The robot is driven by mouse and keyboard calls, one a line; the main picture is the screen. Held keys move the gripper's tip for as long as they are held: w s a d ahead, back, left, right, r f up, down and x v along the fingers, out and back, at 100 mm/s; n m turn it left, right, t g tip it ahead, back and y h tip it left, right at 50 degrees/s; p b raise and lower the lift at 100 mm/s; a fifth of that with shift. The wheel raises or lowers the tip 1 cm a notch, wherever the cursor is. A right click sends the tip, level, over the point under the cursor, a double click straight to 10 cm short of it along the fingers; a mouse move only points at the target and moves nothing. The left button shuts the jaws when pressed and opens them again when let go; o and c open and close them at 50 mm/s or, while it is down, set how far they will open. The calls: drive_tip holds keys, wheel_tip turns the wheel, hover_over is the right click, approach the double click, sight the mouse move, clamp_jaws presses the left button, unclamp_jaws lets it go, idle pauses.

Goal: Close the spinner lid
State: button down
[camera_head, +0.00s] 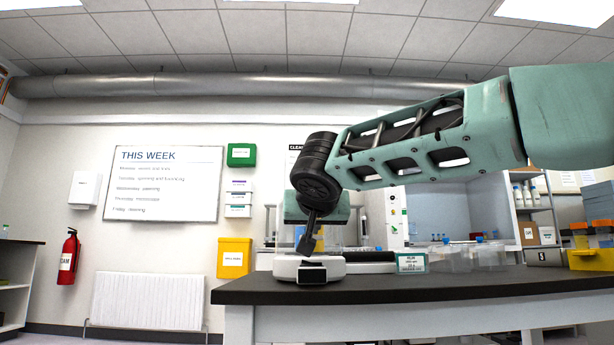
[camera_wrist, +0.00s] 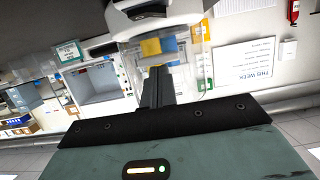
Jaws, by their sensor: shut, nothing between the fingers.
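The spinner (camera_head: 290,266) is a low white device with a dark display on its front, sitting on the black bench top. In the wrist view its white body (camera_wrist: 165,14) is at the top edge, cut off by the frame. A clear, see-through panel (camera_wrist: 197,68), which looks like its lid, stands out from the body there; its exact angle is hard to tell. My gripper (camera_head: 305,246) is shut and empty, pointing down just above the spinner in the head view. In the wrist view the closed fingers (camera_wrist: 157,72) overlap the clear panel; whether they touch it cannot be told.
The black bench top (camera_head: 450,287) runs to the right. A teal-labelled box (camera_head: 411,263) and clear containers (camera_head: 455,258) stand right of the spinner. Yellow bins (camera_head: 590,259) are at the far right. The bench's left end lies just left of the spinner.

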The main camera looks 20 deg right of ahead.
wheel_tip(320, 180, down, 2)
drive_tip(key=shift+a+f+b, duration=0.1)
drive_tip(key=shift+f+b, duration=0.1)
drive_tip(key=shift+b, duration=0.15)
wheel_tip(320, 180, up, 6)
drive_tip(key=p, duration=0.4)
drive_tip(key=s+a+f, duration=0.2)
drive_tip(key=s+f, duration=0.1)
drive_tip(key=s, duration=0.6)
drive_tip(key=shift+a, duration=0.2)
